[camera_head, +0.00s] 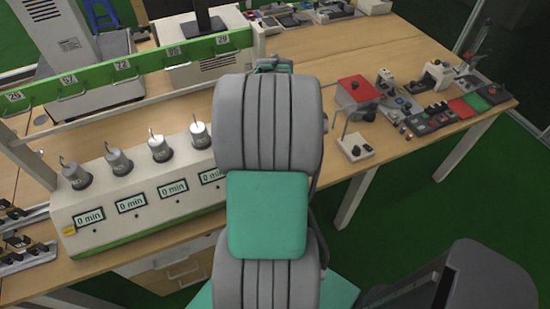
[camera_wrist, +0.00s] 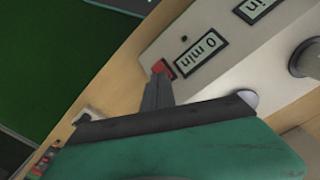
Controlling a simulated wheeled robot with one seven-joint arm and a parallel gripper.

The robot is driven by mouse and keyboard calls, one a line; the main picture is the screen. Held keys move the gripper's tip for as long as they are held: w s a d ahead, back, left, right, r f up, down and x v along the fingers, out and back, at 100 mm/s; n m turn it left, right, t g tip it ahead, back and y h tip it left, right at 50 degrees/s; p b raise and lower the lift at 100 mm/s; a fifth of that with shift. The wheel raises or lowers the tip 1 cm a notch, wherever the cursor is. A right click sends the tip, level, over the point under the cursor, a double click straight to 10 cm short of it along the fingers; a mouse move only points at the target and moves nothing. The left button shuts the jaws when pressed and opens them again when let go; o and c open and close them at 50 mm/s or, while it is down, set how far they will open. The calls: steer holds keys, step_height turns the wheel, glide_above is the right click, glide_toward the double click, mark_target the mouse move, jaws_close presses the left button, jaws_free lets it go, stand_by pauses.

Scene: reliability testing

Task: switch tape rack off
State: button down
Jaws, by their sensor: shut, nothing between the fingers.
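The tape rack (camera_head: 150,217) is a long white box with a green lower edge. It stands on the wooden table at the left of the head view, with several grey cylinders with hooks on top and displays reading "0 min". My arm hides its right end. In the wrist view the rack (camera_wrist: 196,22) shows at an angle, with a red switch (camera_wrist: 163,68) near its corner beside a "0 min" display (camera_wrist: 201,54). My gripper (camera_wrist: 160,74) is shut and empty, its tips right by the red switch. I cannot tell whether they touch it.
A wooden table (camera_head: 350,50) runs across the view. A red-topped box (camera_head: 357,90), a small white switch box (camera_head: 356,148) and several small devices stand on the right. Numbered green rails (camera_head: 125,66) stand behind the rack.

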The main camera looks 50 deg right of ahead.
steer(key=shift+f+b, duration=0.85)
steer(key=shift+f, duration=0.45)
stand_by(0.4)
steer(key=shift+r, duration=0.1)
step_height(320, 180, up, 7)
steer(key=p, duration=0.5)
stand_by(0.4)
steer(key=s+a+f+n, duration=0.1)
steer(key=s+a+f, duration=0.1)
steer(key=s+a, duration=0.25)
steer(key=w+a+r+n+t, duration=0.1)
steer(key=w+a+r+n, duration=0.2)
steer(key=a, duration=0.6)
steer(key=w+a+r+n+t, duration=0.2)
steer(key=w+a+r+n, duration=0.2)
steer(key=a, duration=0.5)
steer(key=w+a+r+n+t, duration=0.1)
steer(key=w+a+r+n, duration=0.3)
steer(key=a+r, duration=0.3)
steer(key=shift+w+a+r, duration=0.35)
steer(key=shift+w+a, duration=0.25)
steer(key=shift+a, duration=0.5)
